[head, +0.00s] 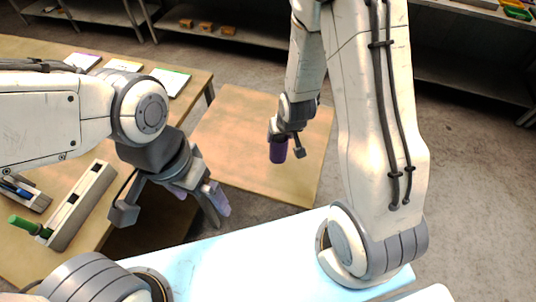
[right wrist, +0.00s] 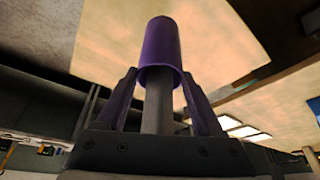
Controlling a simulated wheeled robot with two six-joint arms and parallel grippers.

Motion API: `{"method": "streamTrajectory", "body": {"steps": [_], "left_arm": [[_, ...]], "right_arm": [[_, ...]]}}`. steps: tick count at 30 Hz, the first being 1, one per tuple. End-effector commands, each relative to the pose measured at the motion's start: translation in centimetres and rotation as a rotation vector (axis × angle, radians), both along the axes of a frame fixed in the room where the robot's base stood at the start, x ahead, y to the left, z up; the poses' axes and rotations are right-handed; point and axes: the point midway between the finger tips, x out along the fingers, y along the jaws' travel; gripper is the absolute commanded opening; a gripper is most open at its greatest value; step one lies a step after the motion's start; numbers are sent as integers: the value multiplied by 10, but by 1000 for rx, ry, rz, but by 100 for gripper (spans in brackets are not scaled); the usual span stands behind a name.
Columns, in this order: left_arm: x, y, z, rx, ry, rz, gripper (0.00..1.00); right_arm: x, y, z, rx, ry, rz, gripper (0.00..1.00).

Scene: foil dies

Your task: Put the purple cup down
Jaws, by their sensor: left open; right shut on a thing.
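The purple cup (head: 278,150) is in my right gripper (head: 287,143), over the low wooden table (head: 240,150) in the head view. In the right wrist view the cup (right wrist: 163,48) stands out between the two fingers of my right gripper (right wrist: 160,95), which are shut on it. I cannot tell whether the cup touches the wooden top. My left gripper (head: 213,202) is open and empty, in front of the wooden table at the left.
A long wooden bench (head: 50,140) at the left bears several booklets, a grey holder (head: 75,207) with a green-handled tool (head: 24,225), and a small tray (head: 22,194). Metal shelves (head: 240,35) stand at the back. The low table's top is otherwise bare.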

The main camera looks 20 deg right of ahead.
Motion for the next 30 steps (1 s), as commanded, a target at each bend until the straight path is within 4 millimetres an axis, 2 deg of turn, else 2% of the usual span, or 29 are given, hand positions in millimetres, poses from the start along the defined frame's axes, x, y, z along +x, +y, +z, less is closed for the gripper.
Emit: {"method": "streamTrajectory", "body": {"steps": [1,6,9,13,17,24,30], "left_arm": [[0,0,23,-1,-1,-1,100],[0,0,56,-1,-1,-3,100],[0,0,70,-1,-1,-4,100],[0,0,77,-1,-1,-5,100],[0,0,65,-1,-1,-5,100],[0,0,19,0,0,-2,100],[0,0,-8,0,0,1,100]], "right_arm": [[-7,5,10,4,10,-17,0],[-26,15,10,4,12,-88,0],[-35,16,9,-5,7,-122,0],[-42,16,8,-14,1,-146,0],[-40,15,0,-22,-7,-158,0],[-28,10,-11,-33,-12,-162,0],[-23,8,-12,-30,-8,-160,0]]}}
